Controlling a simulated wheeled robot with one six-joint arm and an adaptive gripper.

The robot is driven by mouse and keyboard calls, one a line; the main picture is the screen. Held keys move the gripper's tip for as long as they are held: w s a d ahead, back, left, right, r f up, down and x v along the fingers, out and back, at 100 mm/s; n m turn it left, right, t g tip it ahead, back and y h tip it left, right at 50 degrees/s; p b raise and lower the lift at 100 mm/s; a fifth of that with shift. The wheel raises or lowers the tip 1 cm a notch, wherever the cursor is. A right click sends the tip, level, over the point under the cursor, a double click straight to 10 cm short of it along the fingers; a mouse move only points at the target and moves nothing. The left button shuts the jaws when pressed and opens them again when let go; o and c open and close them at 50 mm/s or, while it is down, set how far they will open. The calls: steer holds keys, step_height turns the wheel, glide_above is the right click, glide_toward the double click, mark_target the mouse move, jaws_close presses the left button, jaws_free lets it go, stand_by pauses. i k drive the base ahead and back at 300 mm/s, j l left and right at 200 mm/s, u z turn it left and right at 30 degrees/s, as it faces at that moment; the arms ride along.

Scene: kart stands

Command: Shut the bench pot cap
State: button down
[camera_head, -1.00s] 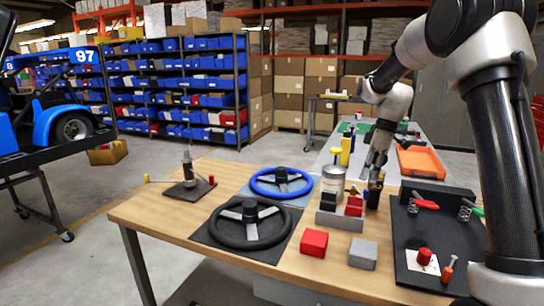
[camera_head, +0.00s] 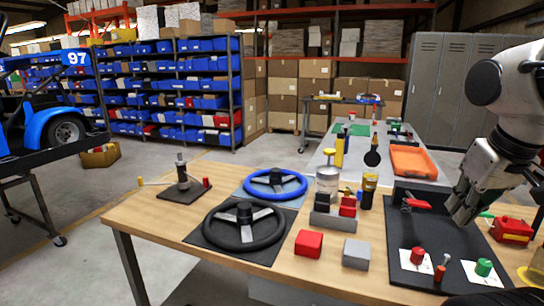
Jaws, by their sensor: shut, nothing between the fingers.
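A silver pot (camera_head: 327,181) stands on the wooden bench, behind a small grey holder. A yellow knob (camera_head: 328,153) shows at its top; from here I cannot tell whether this is the cap or whether it is fully seated. A black and yellow canister (camera_head: 368,190) stands just right of the pot. My gripper (camera_head: 461,207) is at the right, pointing down over the black mat, well apart from the pot. It is shut and empty.
Blue (camera_head: 275,183) and black (camera_head: 244,225) steering wheels lie left of the pot. A red block (camera_head: 308,243) and grey block (camera_head: 357,254) sit in front. The black mat (camera_head: 400,275) carries red and green knobs. An orange tray (camera_head: 413,162) lies behind.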

mark_target(372, 159)
steer(key=i+j, duration=0.1)
steer(key=j, duration=0.35)
steer(key=i+j, duration=0.1)
steer(key=j, duration=0.4)
steer(key=j+z, duration=0.5)
steer(key=j, duration=0.15)
steer(key=j+z, duration=0.45)
steer(key=j, duration=0.15)
steer(key=z, duration=0.3)
steer(key=l+u, duration=0.5)
steer(key=l, duration=0.8)
